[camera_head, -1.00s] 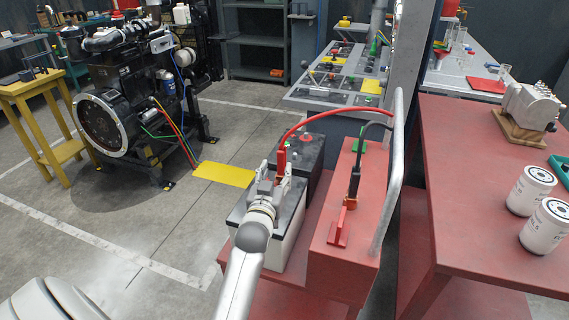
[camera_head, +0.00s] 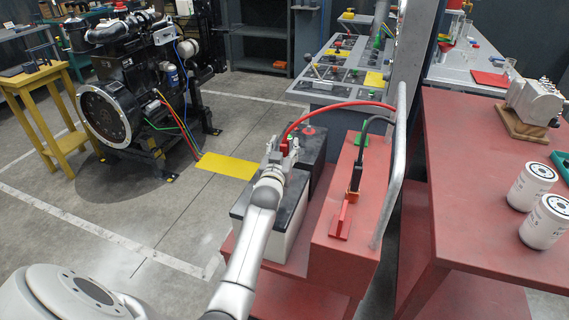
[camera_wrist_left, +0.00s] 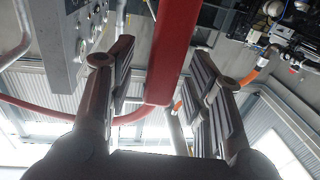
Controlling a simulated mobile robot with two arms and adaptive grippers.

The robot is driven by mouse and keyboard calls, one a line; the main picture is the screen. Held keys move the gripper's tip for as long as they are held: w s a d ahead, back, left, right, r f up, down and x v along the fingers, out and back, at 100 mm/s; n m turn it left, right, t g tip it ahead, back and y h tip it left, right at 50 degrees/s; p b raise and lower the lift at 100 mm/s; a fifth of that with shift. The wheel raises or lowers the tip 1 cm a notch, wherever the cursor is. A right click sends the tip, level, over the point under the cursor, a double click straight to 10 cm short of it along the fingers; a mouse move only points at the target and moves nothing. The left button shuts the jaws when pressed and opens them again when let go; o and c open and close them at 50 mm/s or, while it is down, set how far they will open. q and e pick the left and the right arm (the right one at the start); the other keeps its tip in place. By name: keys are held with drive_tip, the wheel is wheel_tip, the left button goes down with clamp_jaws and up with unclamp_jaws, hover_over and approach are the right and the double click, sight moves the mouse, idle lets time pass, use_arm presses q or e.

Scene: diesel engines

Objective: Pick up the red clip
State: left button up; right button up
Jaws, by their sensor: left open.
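The red clip (camera_head: 284,147) stands at the black-topped battery (camera_head: 239,208), with a red cable (camera_head: 345,104) arching from it to the right. My left gripper (camera_head: 279,152) is at the clip, its arm reaching in from below, and hides the clip's lower part. In the left wrist view, the red clip (camera_wrist_left: 172,50) runs between the two spread fingers of my left gripper (camera_wrist_left: 160,75). The fingers are open, with gaps beside the clip. My right gripper is not in view.
A red cart box (camera_head: 345,256) with a black clip (camera_head: 356,176), a red handle (camera_head: 341,222) and a grey rail (camera_head: 392,185) stands just right of the gripper. A red table (camera_head: 470,210) with white filters (camera_head: 530,186) is farther right. Open floor lies to the left.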

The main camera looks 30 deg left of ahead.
use_arm(q)
drive_tip(key=shift+w+a, duration=0.15)
drive_tip(key=shift+w, duration=0.25)
drive_tip(key=shift+c, duration=0.4)
clamp_jaws()
drive_tip(key=shift+r, duration=0.1)
